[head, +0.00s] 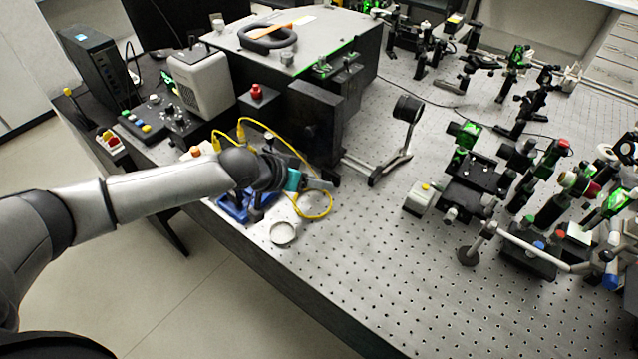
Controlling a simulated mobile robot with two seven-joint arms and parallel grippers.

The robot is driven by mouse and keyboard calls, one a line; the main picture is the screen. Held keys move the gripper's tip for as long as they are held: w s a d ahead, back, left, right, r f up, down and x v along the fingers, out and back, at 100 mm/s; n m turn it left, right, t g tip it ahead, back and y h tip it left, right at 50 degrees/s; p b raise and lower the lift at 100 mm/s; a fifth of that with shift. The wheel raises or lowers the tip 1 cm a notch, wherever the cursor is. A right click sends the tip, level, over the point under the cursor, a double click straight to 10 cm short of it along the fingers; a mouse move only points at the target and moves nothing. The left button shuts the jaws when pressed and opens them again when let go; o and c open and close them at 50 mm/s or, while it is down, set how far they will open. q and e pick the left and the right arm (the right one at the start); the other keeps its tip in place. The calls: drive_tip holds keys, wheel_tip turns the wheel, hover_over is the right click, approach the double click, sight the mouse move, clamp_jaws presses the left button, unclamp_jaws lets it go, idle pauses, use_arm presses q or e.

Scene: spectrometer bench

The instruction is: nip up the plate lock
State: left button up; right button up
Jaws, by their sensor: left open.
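My left gripper (316,184) reaches in from the left over the near edge of the optical bench. Its jaws are open, and its fingers point right, just in front of a dark box-shaped housing (316,125). A blue-based mount (234,209) stands under and beside the gripper, mostly covered by my wrist. I cannot make out the plate lock; it may be hidden behind the gripper. I cannot tell whether the fingers touch anything. My right gripper is not in view.
A yellow cable (325,212) loops beside the gripper. A ring-shaped part (283,233) lies near the bench edge. A round black lens holder (407,108) stands to the right. Optical mounts (474,182) crowd the right side. The perforated bench top (370,260) is clear at the front middle.

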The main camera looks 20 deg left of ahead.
use_arm(q)
drive_tip(key=shift+x, duration=0.9)
drive_tip(key=shift+c, duration=0.4)
clamp_jaws()
